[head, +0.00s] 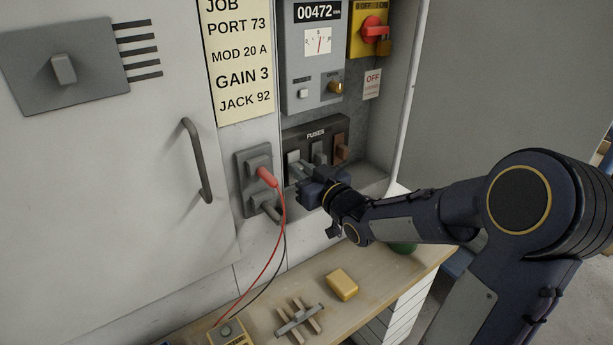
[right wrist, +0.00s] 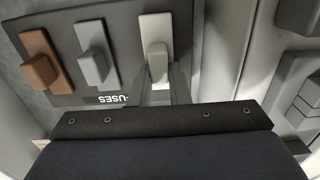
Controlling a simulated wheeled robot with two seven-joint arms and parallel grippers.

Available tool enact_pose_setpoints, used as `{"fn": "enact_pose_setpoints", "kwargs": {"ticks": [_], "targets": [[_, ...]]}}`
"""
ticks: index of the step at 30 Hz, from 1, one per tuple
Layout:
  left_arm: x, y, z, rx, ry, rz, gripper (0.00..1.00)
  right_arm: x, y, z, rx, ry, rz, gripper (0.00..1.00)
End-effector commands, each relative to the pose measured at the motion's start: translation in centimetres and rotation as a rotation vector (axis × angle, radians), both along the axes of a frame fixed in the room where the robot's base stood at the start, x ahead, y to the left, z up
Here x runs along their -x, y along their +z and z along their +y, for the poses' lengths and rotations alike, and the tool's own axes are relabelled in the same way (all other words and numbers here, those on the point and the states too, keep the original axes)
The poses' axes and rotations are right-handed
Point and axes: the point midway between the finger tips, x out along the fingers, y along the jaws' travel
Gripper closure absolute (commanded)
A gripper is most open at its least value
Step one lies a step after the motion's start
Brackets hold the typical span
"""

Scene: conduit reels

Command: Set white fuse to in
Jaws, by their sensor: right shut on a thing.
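The white fuse (right wrist: 156,47) sits on the dark fuse panel (right wrist: 125,80), at the end of the row in the right wrist view. In the head view the white fuse (head: 293,158) is the leftmost, partly hidden by my right gripper. My right gripper (head: 305,172) reaches in from the right and is shut on the white fuse's grip; its fingers (right wrist: 165,85) show at that grip in the right wrist view. How deep the fuse sits is hard to tell. My left gripper does not show.
A grey fuse (right wrist: 94,66) and a brown fuse (right wrist: 42,58) stand beside the white one. Left of the panel, a jack block (head: 252,165) holds a red plug (head: 266,177) with hanging leads. A yellow block (head: 342,284) lies on the bench below. A red rotary switch (head: 372,28) is above.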

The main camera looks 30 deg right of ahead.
Motion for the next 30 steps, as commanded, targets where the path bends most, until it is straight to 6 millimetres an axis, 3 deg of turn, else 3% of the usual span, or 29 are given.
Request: {"fn": "enact_pose_setpoints", "kwargs": {"ticks": [3,9,10,15,30], "targets": [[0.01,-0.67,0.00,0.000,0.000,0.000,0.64,-1.04,-0.04,0.07,0.000,-0.001,-0.003,1.00],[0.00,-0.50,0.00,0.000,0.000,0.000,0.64,-0.99,0.10,0.04,-0.001,-0.002,-0.003,1.00],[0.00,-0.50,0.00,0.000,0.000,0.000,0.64,-0.99,0.10,0.04,-0.001,-0.002,-0.003,0.81],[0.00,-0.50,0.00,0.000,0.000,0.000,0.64,-0.99,0.11,0.15,0.000,0.001,-0.003,0.62],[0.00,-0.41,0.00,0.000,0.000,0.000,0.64,-0.12,0.09,0.03,0.000,0.000,-0.001,0.62]]}}
